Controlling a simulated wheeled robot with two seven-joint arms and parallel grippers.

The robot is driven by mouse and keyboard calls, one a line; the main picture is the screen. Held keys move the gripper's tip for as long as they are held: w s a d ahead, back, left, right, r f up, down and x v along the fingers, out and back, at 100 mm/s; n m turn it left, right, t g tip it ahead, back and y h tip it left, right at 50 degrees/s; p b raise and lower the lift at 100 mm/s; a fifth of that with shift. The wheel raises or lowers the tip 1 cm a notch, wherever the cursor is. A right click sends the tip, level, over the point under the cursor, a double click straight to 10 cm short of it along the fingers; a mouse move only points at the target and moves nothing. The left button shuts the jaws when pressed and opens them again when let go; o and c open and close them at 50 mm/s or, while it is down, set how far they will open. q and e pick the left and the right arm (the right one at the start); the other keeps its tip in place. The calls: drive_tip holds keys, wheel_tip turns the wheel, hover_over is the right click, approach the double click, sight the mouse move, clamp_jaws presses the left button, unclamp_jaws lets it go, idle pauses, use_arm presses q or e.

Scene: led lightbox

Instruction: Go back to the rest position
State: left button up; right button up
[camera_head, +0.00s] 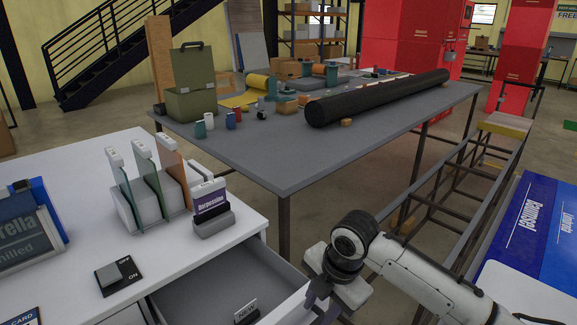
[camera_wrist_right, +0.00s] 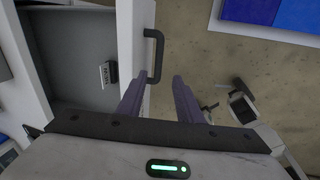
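My right gripper (camera_head: 325,298) hangs at the front of the open drawer (camera_head: 215,286) in the white counter. In the right wrist view its two purple fingers (camera_wrist_right: 160,80) are apart, with nothing seen held. The black drawer handle (camera_wrist_right: 153,52) lies just ahead, in line with the gap between the fingertips; I cannot tell whether they touch it. The drawer (camera_wrist_right: 75,62) holds a small sign plate marked NEW (camera_head: 246,311), on a dark base. My left gripper is not in view.
On the white counter (camera_head: 70,165) stand a rack of panels (camera_head: 150,200), a sign on a grey base (camera_head: 212,205), an ON/OFF switch (camera_head: 118,274) and a blue-framed display (camera_head: 30,228). A grey worktable (camera_head: 300,160) stands behind. A blue panel (camera_head: 540,225) lies at right.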

drive_tip(key=s+a+f+m+y, duration=0.1)
drive_tip(key=s+f+m, duration=0.2)
drive_tip(key=s+m, duration=0.25)
drive_tip(key=s+a+f+m+y, duration=0.1)
drive_tip(key=s+a+f+m, duration=0.2)
drive_tip(key=s, duration=0.4)
drive_tip(key=s+d+m+t+h, duration=0.2)
drive_tip(key=s+d+m+h, duration=0.1)
drive_tip(key=s+d+m, duration=1.35)
drive_tip(key=w+a+f+t, duration=0.2)
drive_tip(key=f, duration=0.4)
drive_tip(key=w+a+f+n+t+y, duration=0.1)
drive_tip(key=w+f+t, duration=0.2)
drive_tip(key=f, duration=0.4)
drive_tip(key=shift+w+a+y, duration=0.3)
drive_tip(key=shift+w+a, duration=0.05)
